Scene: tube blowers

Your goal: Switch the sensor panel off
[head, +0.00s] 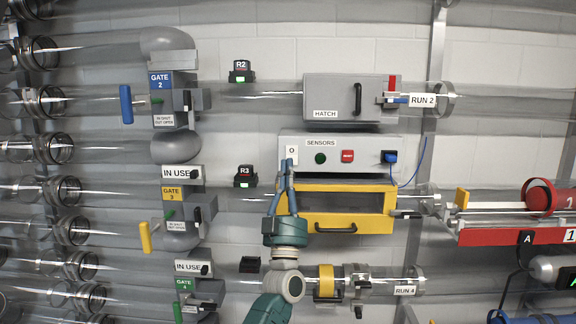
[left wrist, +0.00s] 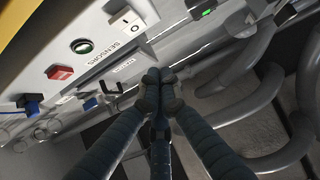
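The grey sensor panel (head: 365,143) is mounted on the wall, labelled SENSORS. At its left end is a white rocker switch (head: 291,151) marked O, partly covered by my fingers. It also shows in the left wrist view (left wrist: 126,20). Beside it are a dark green round lamp (head: 320,158), a red button (head: 347,156) and a blue plug (head: 390,157). My left gripper (head: 288,163) points up at the panel's left end, just below the switch. In the left wrist view its fingertips (left wrist: 160,78) meet with nothing seen between them. Contact with the switch cannot be told. My right gripper is out of view.
A yellow-framed drawer (head: 345,185) sits directly below the panel, close to my left arm. A grey hatch box (head: 335,98) is above. Gate 2 (head: 174,100) and clear tubes are at left. A red tray (head: 505,237) stands at right. A blue cable (head: 423,155) hangs from the plug.

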